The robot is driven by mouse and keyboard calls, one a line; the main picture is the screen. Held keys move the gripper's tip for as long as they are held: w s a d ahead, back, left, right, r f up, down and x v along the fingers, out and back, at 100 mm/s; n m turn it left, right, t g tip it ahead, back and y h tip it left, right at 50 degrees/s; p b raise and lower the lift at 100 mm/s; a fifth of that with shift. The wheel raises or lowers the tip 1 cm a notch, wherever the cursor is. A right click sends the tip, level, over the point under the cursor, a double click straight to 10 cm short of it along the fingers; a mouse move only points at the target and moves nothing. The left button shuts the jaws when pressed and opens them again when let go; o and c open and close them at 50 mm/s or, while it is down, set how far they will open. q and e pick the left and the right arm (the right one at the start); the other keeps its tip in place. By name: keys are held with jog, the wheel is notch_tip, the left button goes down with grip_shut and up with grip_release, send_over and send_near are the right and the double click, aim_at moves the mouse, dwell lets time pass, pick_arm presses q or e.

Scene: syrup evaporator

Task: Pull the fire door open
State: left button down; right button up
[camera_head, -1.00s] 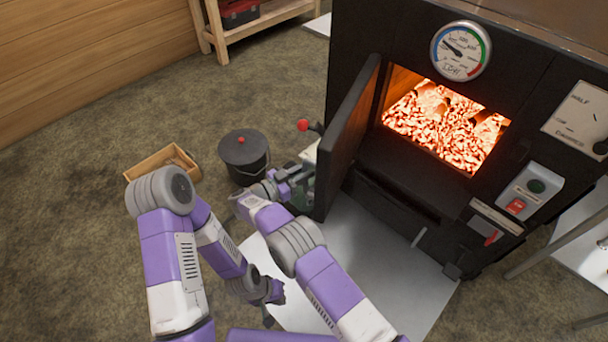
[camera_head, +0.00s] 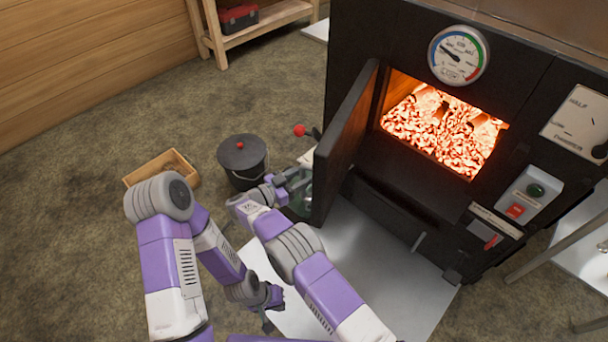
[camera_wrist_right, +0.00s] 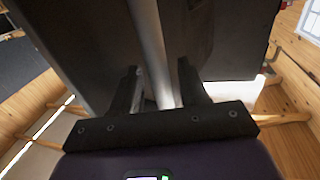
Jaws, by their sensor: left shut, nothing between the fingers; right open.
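The black fire door (camera_head: 343,150) stands wide open, swung out to the left of the glowing firebox opening (camera_head: 440,122). A red ball knob (camera_head: 299,130) on a dark stem shows beyond the door's outer side. My right gripper (camera_head: 296,180) is at the outer face of the door. In the right wrist view, its open fingers (camera_wrist_right: 160,88) stand on either side of a grey metal bar (camera_wrist_right: 148,40) in front of a dark panel. I cannot tell whether either finger touches the bar. My left gripper (camera_head: 270,312) is shut and empty, low over the pale floor plate.
A black lidded bucket (camera_head: 242,165) and a wooden box (camera_head: 150,167) stand on the floor left of the door. A pale floor plate (camera_head: 400,285) lies before the evaporator. A wooden shelf (camera_head: 265,22) stands at the back. The floor at far left is clear.

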jog(key=v, duration=0.7)
jog(key=shift+p, duration=0.35)
jog(key=shift+r, duration=0.1)
jog(key=shift+c, duration=0.2)
